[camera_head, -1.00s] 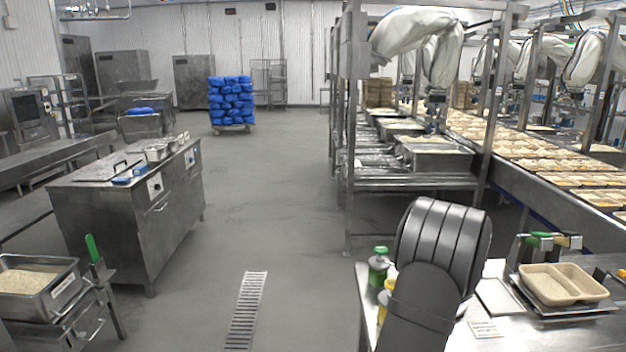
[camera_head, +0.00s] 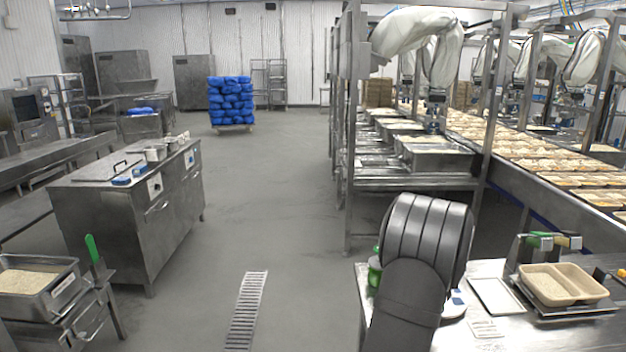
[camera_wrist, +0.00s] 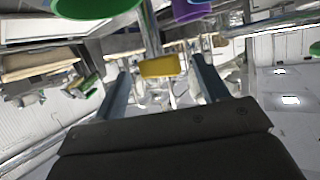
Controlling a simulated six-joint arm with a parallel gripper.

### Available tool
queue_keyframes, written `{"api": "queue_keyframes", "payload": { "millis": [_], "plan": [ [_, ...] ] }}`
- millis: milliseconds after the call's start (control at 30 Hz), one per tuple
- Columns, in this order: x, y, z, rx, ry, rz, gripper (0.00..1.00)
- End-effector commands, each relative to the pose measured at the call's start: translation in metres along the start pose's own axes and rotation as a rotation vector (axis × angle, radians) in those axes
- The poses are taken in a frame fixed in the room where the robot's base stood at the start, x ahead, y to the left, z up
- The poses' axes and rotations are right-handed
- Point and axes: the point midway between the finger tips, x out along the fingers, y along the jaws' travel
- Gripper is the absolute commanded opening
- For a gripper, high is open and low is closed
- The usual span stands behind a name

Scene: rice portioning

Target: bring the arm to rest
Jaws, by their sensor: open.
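My gripper (camera_wrist: 160,92) shows in the wrist view with its two fingers apart and nothing visible held between them. In the head view my dark arm stands at the lower right, over the near left part of the steel table, and the gripper itself cannot be made out there. A yellow object shows behind the gap between the fingers in the wrist view, apart from them as far as I can tell.
A green-topped bottle (camera_head: 374,272) is partly hidden behind my arm. A rice pan (camera_head: 38,290) stands far left. The middle floor is clear.

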Motion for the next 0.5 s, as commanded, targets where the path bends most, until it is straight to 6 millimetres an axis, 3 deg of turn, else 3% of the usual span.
{"api": "queue_keyframes", "payload": {
  "millis": [500],
  "plan": [
    [0.0001, -0.0011, -0.0001, 0.023, 0.0, 0.057, 0.67]
  ]
}}
